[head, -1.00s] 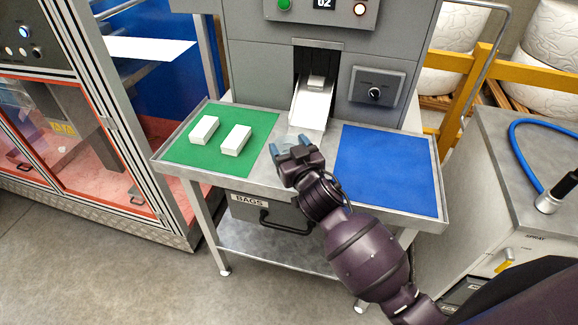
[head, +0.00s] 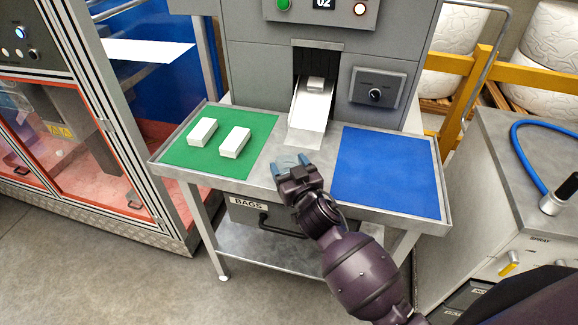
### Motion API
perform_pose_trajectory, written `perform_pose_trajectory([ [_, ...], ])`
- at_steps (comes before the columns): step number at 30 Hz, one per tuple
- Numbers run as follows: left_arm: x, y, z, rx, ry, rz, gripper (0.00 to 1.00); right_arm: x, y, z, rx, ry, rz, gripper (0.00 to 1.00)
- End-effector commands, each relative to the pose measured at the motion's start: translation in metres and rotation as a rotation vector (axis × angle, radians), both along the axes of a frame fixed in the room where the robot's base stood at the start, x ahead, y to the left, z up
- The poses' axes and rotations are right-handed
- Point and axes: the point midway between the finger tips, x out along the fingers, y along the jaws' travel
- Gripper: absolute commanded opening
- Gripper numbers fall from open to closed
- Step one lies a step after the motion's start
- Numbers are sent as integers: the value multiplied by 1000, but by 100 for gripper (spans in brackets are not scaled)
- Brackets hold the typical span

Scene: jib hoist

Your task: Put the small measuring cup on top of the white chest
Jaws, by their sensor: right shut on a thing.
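My right gripper (head: 291,164) is over the bare metal strip between the green and blue mats. Its blue fingertips are shut on a small, clear, faint object, which looks like the measuring cup (head: 288,159). Its shape is hard to make out, and the gripper hides part of it. A pale cabinet with a grey metal top (head: 500,150) stands at the right and may be the white chest; its front bears a SPRAY label. The gripper is well to the left of it. My left gripper is not in view.
Two white blocks (head: 219,137) lie on the green mat (head: 184,155). The blue mat (head: 385,170) is empty. A grey machine with a chute (head: 309,105) stands behind. A blue hose with a nozzle (head: 555,198) lies on the cabinet top. A yellow rail (head: 462,100) runs behind.

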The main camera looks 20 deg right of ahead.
Motion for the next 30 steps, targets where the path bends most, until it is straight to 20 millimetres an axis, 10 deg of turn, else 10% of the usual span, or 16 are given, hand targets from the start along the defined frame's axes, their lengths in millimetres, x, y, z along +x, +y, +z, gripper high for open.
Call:
perform_pose_trajectory([
  [1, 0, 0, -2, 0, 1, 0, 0, 0, 0, -3, 0, 1, 0, 37],
  [2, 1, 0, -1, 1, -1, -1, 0, 0, 0, -2, 0, 1, 0, 70],
  [6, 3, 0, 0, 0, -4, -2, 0, 0, 0, -1, 0, 1, 0, 91],
  [18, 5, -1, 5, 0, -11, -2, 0, -3, 0, 2, 0, 1, 0, 91],
  [30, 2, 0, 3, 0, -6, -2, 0, -67, -5, 1, 2, 2, -1, 91],
])
